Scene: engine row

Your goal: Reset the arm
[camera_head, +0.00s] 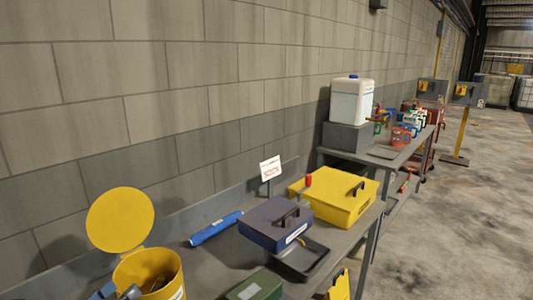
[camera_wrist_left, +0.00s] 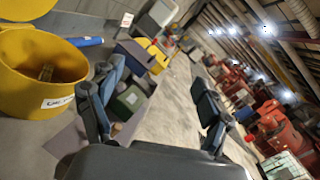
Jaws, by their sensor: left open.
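My left gripper (camera_wrist_left: 157,92) is open in the left wrist view, its two blue-grey fingers wide apart with nothing between them. In the head view only a little of the left gripper (camera_head: 118,291) shows at the bottom left edge, in front of the yellow bin (camera_head: 165,268) with its round lid raised. The same yellow bin (camera_wrist_left: 38,88) stands left of the fingers in the left wrist view. My right gripper shows in neither view.
The grey bench holds a blue cylinder (camera_head: 215,228), a dark blue box (camera_head: 275,222), a yellow case (camera_head: 335,197), a black tray (camera_head: 302,262) and a green box (camera_head: 255,287). A second bench with a white canister (camera_head: 351,101) stands beyond. Open floor (camera_head: 460,230) lies right.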

